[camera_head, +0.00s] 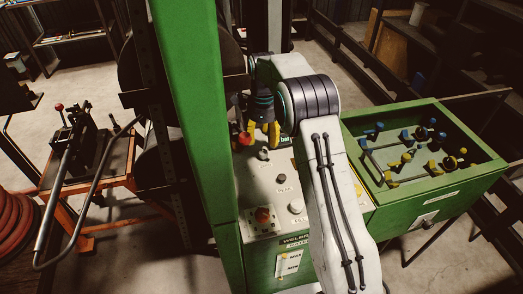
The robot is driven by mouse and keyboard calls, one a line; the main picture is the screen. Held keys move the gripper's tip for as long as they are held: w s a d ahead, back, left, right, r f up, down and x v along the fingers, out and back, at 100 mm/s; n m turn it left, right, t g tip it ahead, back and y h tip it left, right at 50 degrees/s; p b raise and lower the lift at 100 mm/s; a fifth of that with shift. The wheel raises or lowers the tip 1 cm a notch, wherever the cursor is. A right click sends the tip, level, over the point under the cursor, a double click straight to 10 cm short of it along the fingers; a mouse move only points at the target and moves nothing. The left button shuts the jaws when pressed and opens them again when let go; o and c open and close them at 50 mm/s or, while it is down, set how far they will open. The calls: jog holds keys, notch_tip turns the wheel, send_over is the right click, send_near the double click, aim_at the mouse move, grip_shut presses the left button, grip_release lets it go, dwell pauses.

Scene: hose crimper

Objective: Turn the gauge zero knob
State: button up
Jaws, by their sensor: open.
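The crimper's light control panel (265,188) faces up between the green post and my white arm. A small dark knob (263,153) stands on its upper part, just below my gripper. Another dark knob (281,178) sits lower, by a label that seems to read PEAK. I cannot tell for certain which is the gauge zero knob. A dark gauge display marked "bar" (286,139) is mostly hidden behind my gripper and arm. My gripper (264,136), with yellow fingers, is open and points down over the panel's top, seemingly apart from the knobs.
A red knob (245,139) is close left of my gripper. A red button (263,215) and a pale button (296,207) sit lower on the panel. The green post (195,120) rises close on the left. A green tray (431,196) with blue and yellow fittings stands right.

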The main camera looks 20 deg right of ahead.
aim_at(263, 151)
jog(key=shift+f+p, duration=0.5)
jog(key=shift+f, duration=2.85)
jog(key=shift+o, duration=0.2)
grip_shut()
